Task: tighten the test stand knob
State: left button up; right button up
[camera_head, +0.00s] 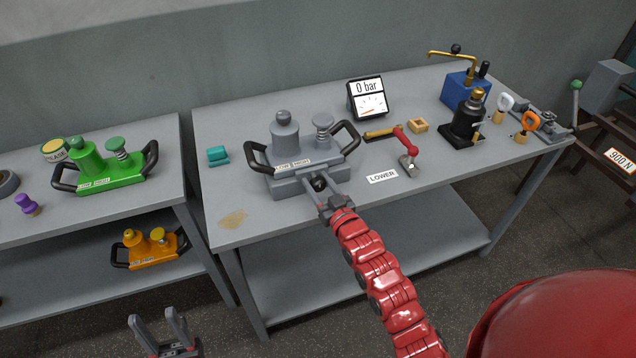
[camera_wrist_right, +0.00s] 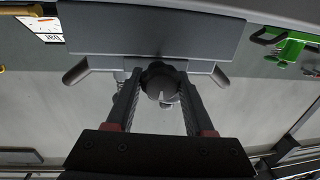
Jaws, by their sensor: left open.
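The grey test stand (camera_head: 298,150), with two black side handles, stands on the workbench. Its black knob (camera_head: 319,184) is low on the front face and also shows in the right wrist view (camera_wrist_right: 161,82). My right gripper (camera_head: 321,187) reaches the knob from the front, with one finger on each side of it. In the right wrist view, my right gripper's fingers (camera_wrist_right: 159,90) flank the knob closely. Whether they touch it is not clear. My left gripper (camera_head: 158,325) is open and empty, low in front of the benches.
A red-handled lever (camera_head: 405,147) and a LOWER label (camera_head: 382,177) are right of the stand. A gauge (camera_head: 367,98) reading 0 bar is behind. A teal block (camera_head: 218,155) lies left. A green unit (camera_head: 105,165) is on the left bench. The bench's front right is clear.

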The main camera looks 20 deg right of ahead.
grip_shut()
jog(key=m+b, duration=0.2)
jog(key=m, duration=0.1)
jog(key=shift+d+f+b, duration=0.1)
jog(key=shift+f+b, duration=0.15)
jog(key=shift+b, duration=0.15)
jog(key=m+b, duration=0.2)
jog(key=m, duration=0.1)
jog(key=shift+t, duration=0.3)
jog(key=m+b, duration=0.1)
jog(key=m, duration=0.1)
jog(key=shift+f+m+h, duration=0.1)
jog(key=shift+m+h, duration=0.2)
jog(key=shift+m, duration=0.1)
jog(key=m, duration=0.2)
jog(key=m+b, duration=0.1)
jog(key=m, duration=0.2)
jog(key=shift+d+t+h+b, duration=0.1)
jog(key=shift+t+h+b, duration=0.2)
jog(key=shift+t, duration=0.1)
jog(key=m+h, duration=0.1)
jog(key=m, duration=0.5)
jog(key=shift+m, duration=0.3)
